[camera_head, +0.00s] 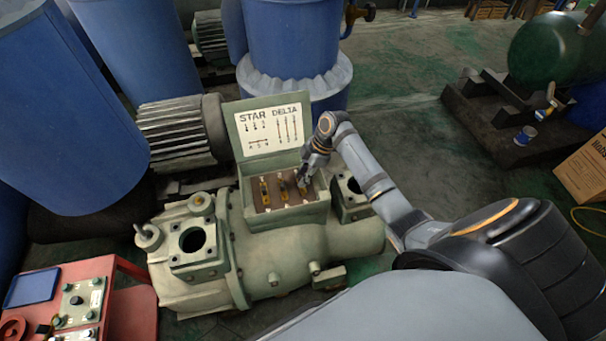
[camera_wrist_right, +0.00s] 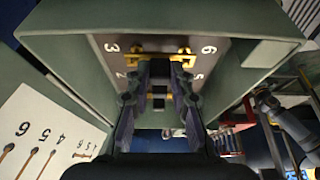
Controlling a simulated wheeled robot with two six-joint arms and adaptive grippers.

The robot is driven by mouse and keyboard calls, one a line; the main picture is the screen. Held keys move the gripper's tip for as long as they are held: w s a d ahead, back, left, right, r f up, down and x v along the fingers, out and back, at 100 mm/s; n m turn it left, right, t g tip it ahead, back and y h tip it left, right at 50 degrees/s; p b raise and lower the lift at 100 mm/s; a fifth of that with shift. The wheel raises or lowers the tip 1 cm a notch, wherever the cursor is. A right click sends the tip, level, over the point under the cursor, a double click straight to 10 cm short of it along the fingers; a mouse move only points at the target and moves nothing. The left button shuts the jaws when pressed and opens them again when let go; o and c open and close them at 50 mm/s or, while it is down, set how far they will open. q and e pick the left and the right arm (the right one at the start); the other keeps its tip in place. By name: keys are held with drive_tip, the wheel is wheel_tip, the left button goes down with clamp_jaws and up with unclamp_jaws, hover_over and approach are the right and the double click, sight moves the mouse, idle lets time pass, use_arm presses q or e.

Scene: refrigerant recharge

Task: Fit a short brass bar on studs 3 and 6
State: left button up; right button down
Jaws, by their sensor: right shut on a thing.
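The terminal box (camera_head: 285,212) stands open on the pale green compressor, with its lid up. My right gripper (camera_head: 305,180) reaches into its right side. In the right wrist view my right gripper (camera_wrist_right: 160,70) is shut on a short brass bar (camera_wrist_right: 140,54). The bar spans across between the numbers 3 and 6, at the studs there. Whether it is fully seated on them I cannot tell. Two brass pieces, one at the left (camera_head: 265,192) and one in the middle (camera_head: 284,189), show in the box. My fingers hide much of studs 2 and 5. My left gripper is out of view.
The box walls (camera_wrist_right: 70,75) rise close around my right fingers. The lid carries a STAR/DELTA chart (camera_head: 270,128). A red cart (camera_head: 130,310) with a blue tray stands at the lower left. Blue tanks (camera_head: 290,35) stand behind.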

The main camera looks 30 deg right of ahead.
drive_tip(key=shift+f, duration=0.6)
drive_tip(key=c, duration=1.1)
unclamp_jaws()
drive_tip(key=shift+r, duration=3.55)
